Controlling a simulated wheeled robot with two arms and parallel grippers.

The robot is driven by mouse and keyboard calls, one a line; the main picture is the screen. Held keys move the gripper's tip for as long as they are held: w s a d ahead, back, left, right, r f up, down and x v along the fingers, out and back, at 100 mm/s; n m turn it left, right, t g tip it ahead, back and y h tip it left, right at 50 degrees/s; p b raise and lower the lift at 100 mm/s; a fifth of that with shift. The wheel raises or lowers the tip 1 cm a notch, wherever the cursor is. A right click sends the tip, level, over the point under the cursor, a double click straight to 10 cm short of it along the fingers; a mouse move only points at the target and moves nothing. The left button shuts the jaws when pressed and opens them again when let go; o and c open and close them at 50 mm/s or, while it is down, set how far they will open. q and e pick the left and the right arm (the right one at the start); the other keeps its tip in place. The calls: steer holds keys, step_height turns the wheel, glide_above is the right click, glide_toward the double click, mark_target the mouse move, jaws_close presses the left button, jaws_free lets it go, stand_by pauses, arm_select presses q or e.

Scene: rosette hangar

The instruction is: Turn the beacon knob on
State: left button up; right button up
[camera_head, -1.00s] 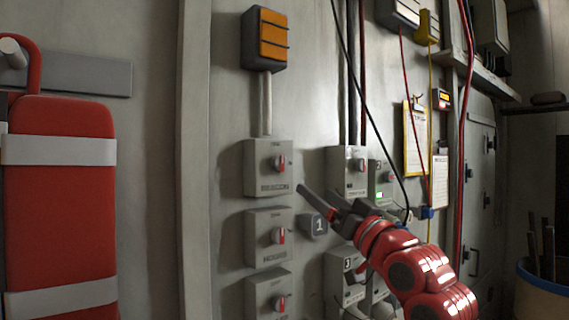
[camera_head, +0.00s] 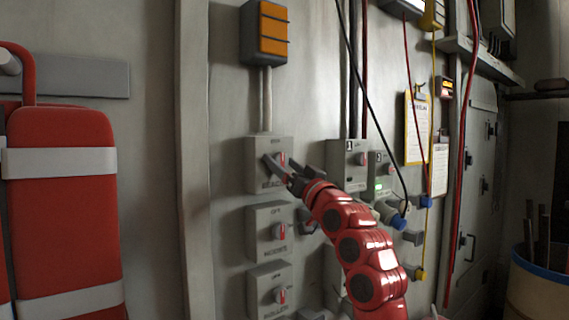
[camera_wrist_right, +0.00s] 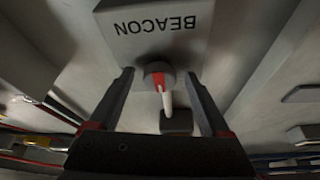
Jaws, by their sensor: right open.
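The beacon box (camera_head: 257,148) is a grey wall box in the middle of the head view, below an orange lamp (camera_head: 272,32). It also shows in the right wrist view (camera_wrist_right: 186,45), upside down, with its BEACON lettering readable. Its knob (camera_wrist_right: 158,77) is round with a red and white pointer. In the head view the knob (camera_head: 282,158) is partly hidden by my gripper. My right gripper (camera_head: 276,170) is open at the box. In the right wrist view its fingers (camera_wrist_right: 160,85) stand on both sides of the knob, apart from it. My left gripper is not in view.
Two similar knob boxes (camera_head: 269,231) (camera_head: 269,291) sit below the beacon box. More switch boxes (camera_head: 347,163) are to the right, with hanging cables (camera_head: 407,100). A red padded case (camera_head: 62,200) fills the left. The wall between is bare.

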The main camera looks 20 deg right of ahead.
jaws_close()
stand_by(0.3)
